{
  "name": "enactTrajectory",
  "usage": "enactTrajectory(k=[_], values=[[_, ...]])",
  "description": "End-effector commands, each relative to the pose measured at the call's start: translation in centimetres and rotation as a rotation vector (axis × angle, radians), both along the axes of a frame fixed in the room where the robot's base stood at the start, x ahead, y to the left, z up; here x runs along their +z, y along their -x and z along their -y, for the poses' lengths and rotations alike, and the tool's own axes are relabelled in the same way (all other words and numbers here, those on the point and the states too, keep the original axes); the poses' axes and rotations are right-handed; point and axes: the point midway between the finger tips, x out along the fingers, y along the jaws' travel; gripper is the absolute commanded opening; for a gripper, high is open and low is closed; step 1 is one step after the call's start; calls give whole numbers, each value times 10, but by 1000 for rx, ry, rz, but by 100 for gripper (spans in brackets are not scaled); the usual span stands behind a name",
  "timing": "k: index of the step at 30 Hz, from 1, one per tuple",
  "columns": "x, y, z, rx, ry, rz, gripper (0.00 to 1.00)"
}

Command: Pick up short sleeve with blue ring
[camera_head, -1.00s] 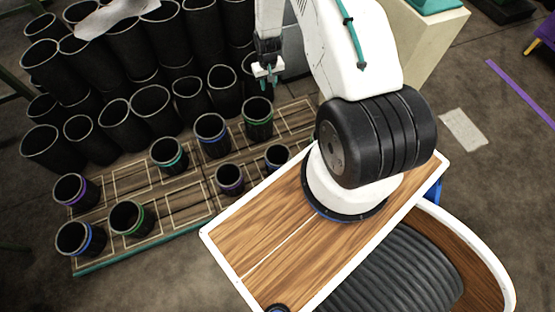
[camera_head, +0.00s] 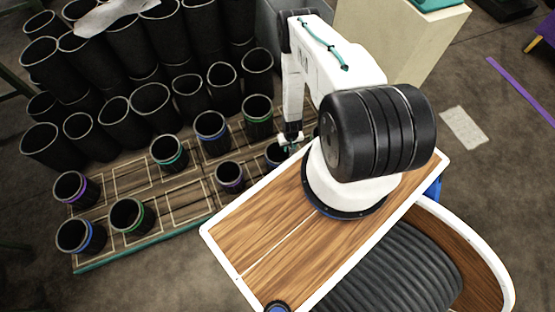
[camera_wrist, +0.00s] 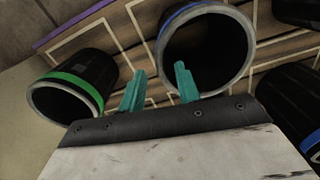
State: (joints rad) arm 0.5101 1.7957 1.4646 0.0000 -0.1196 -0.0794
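A black sleeve with a blue ring (camera_wrist: 205,45) stands large at the centre top of the wrist view, its open mouth toward the camera. My gripper (camera_wrist: 159,80) is open and empty, its two teal fingers just below that sleeve. The right finger overlaps the sleeve's lower left rim; contact cannot be told. In the head view my gripper (camera_head: 290,140) is over the back edge of a short sleeve (camera_head: 275,154), whose ring colour is hard to see. Other blue-ringed sleeves stand at the front left (camera_head: 81,237) and back middle (camera_head: 212,132) of the rack.
A green-ringed sleeve (camera_wrist: 75,88) is left of my fingers in the wrist view. Purple-ringed (camera_head: 230,176) and green-ringed (camera_head: 257,116) sleeves stand close by in the head view. Tall black sleeves (camera_head: 125,122) crowd the back. Several marked squares on the rack are empty.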

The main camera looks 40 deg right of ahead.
Motion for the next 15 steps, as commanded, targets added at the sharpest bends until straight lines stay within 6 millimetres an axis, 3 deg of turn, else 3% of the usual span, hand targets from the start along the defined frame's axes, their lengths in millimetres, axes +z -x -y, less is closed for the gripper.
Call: enactTrajectory(k=[7, 15], values=[[-36, -4, 3, -1, -1, -2, 33], [-41, -5, 3, 0, 0, -1, 33]])
